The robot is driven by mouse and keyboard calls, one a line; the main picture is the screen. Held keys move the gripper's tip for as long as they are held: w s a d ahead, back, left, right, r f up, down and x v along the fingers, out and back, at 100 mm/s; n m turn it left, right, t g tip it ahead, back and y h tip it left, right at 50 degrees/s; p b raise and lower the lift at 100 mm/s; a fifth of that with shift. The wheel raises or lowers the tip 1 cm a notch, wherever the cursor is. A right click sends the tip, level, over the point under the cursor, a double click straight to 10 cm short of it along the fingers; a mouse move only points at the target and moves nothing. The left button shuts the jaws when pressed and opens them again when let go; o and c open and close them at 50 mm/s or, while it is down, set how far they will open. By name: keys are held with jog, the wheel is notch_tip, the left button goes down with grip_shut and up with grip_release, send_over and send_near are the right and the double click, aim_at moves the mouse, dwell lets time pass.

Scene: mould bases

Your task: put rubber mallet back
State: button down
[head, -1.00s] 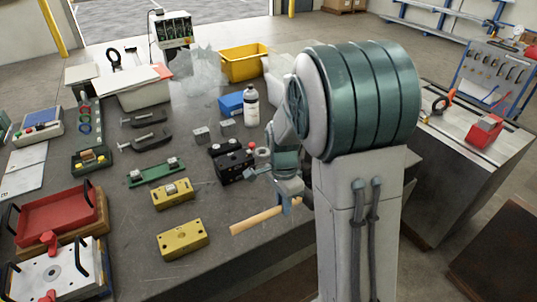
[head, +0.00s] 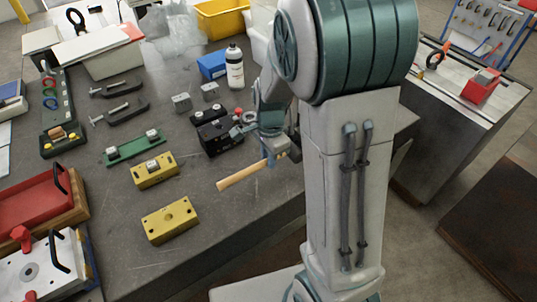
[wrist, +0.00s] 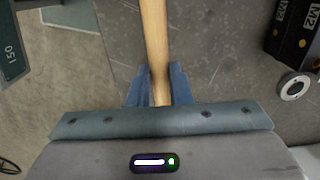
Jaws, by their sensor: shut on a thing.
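The rubber mallet shows its pale wooden handle (head: 240,177) in the head view, pointing left and toward the table's front. Its dark head (head: 294,146) is partly hidden behind my arm. My gripper (head: 272,160) is shut on the handle close to the head. In the wrist view the handle (wrist: 154,40) runs up between the two blue fingers (wrist: 157,88), and the mallet's head is out of sight. The mallet is over the right front part of the grey workbench (head: 180,265); its exact height above the top is unclear.
Yellow blocks (head: 170,219) lie left of the handle. A black block (head: 220,138) stands just behind my gripper, with a white bottle (head: 235,68) and blue box (head: 212,65) farther back. A side bench (head: 455,95) with a red tool (head: 481,86) stands at right, across a floor gap.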

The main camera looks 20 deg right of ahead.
jog(key=shift+f+b, duration=2.4)
jog(key=shift+f, duration=0.75)
jog(key=c, duration=1.2)
grip_release()
jog(key=shift+c, duration=0.2)
notch_tip(320, 180, up, 14)
jog(key=shift+d+f, duration=0.1)
jog(key=shift+d, duration=0.05)
jog(key=s+n+t, duration=0.3)
jog(key=s+n, duration=1.1)
jog(key=s, duration=0.1)
jog(key=shift+r+n, duration=0.2)
jog(key=shift+n, duration=0.1)
